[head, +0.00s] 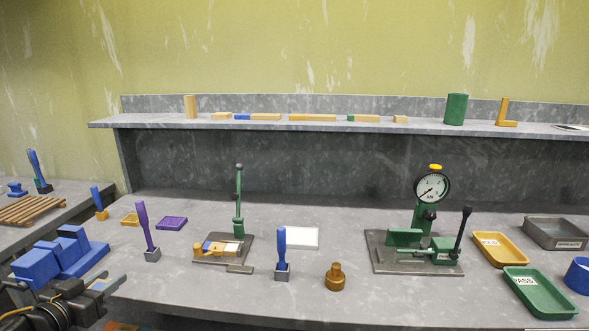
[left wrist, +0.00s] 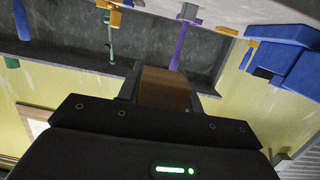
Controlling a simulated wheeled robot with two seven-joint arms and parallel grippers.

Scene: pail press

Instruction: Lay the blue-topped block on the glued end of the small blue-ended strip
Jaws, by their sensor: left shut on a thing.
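My left gripper (head: 108,287) is low at the left of the head view, over the bench's front edge. In the left wrist view it is shut on a brown wooden block (left wrist: 165,88); no blue top shows on it from this side. A small strip with a blue end (head: 258,116) lies on the back shelf, well away from the gripper. Whether it bears glue is too small to tell. A green lever clamp (head: 239,205) stands on the bench with yellow and pale pieces (head: 220,248) at its base. My right gripper is out of view.
A blue stepped block (head: 60,258) stands close beside the left gripper. A purple-handled brush (head: 146,230) and a blue-handled brush (head: 282,252) stand upright on the bench. A dial press (head: 425,250) and trays, including a green one (head: 540,292), are at right.

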